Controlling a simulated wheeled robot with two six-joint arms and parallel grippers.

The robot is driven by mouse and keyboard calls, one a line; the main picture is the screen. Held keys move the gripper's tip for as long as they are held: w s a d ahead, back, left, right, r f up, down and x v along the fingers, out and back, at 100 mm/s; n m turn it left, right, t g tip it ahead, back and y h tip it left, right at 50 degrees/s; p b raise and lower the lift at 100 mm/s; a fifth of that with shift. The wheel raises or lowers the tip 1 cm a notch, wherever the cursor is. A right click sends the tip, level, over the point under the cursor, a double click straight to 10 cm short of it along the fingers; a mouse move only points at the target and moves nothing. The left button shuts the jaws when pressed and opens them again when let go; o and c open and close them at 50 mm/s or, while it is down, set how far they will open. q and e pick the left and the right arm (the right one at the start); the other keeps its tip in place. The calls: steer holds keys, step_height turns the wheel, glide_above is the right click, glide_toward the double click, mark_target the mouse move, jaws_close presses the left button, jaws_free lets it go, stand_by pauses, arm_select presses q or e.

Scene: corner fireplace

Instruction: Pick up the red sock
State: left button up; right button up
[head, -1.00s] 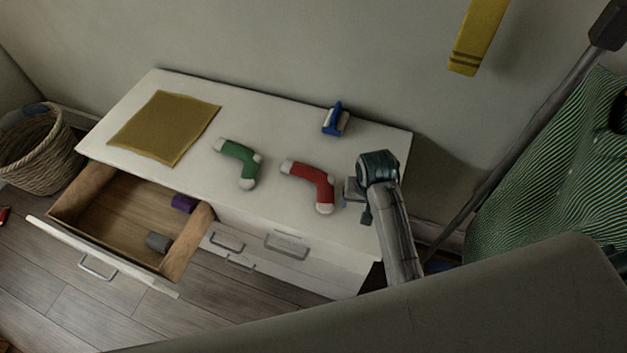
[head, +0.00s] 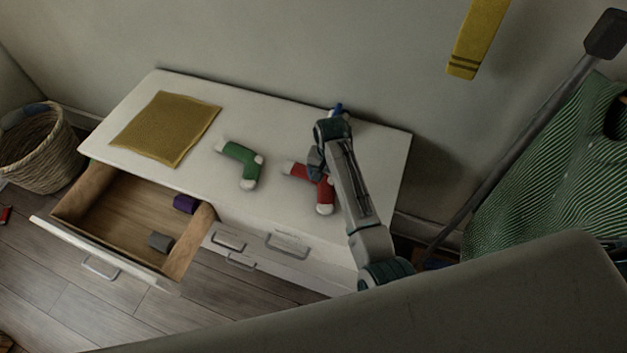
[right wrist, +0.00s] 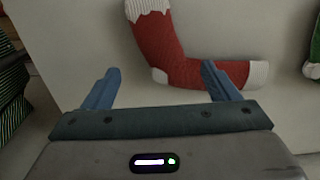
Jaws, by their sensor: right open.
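The red sock (head: 326,190) with white ends lies bent on the white dresser top (head: 378,150), partly hidden by my right arm in the head view. My right gripper (head: 314,166) is over the sock's upper part, open and empty. In the right wrist view the red sock (right wrist: 165,50) lies just beyond the open right gripper (right wrist: 160,72). The right-hand finger overlaps the sock near its white end. I cannot tell whether the finger touches it. My left gripper is not in view.
A green sock (head: 240,160) lies left of the red one. A mustard cloth (head: 165,128) lies at the dresser's left. The open drawer (head: 125,215) holds a purple and a grey item. A wicker basket (head: 38,155) stands left.

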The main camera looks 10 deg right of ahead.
mark_target(326, 189)
steer(key=f, duration=0.1)
steer(key=f+p, duration=0.1)
steer(key=f, duration=0.1)
steer(key=shift+s+a+f+p, duration=0.1)
steer(key=shift+s+a+p, duration=0.05)
steer(key=shift+a+p, duration=0.2)
steer(key=shift+d+f, duration=0.1)
steer(key=shift+f, duration=0.6)
steer(key=shift+c, duration=0.4)
steer(key=c, duration=1)
